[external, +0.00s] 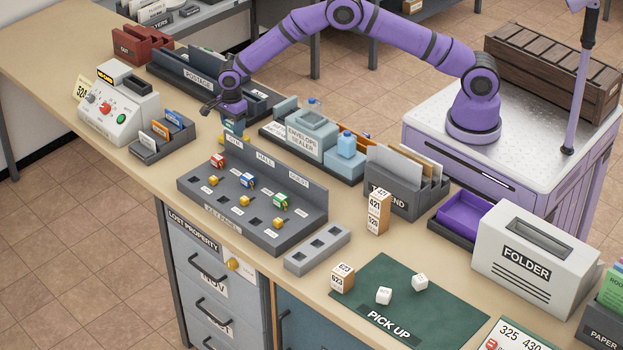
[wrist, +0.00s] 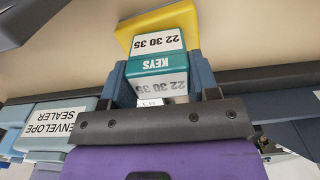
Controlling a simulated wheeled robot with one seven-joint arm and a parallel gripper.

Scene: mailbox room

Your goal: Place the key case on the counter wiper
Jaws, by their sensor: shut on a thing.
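The key case is a teal and white box marked KEYS and 22 30 35 (wrist: 158,65). In the wrist view it sits between the two blue-grey fingers of my gripper (wrist: 160,78), which is shut on it. In the external view my gripper (external: 232,108) points down over the counter behind the key panel, with the teal case (external: 233,125) below it. A yellow slab (wrist: 178,19), apparently the counter wiper, shows just past the case's far end in the wrist view. The case covers part of it. I cannot tell whether they touch. The slab is largely hidden in the external view.
The grey key panel (external: 262,208) stands in front of my gripper. The postage rack (external: 190,72) is behind it, and the envelope sealer (external: 305,133) is to the right. A card rack (external: 160,140) stands to the left. Bare counter (external: 185,178) lies between card rack and panel.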

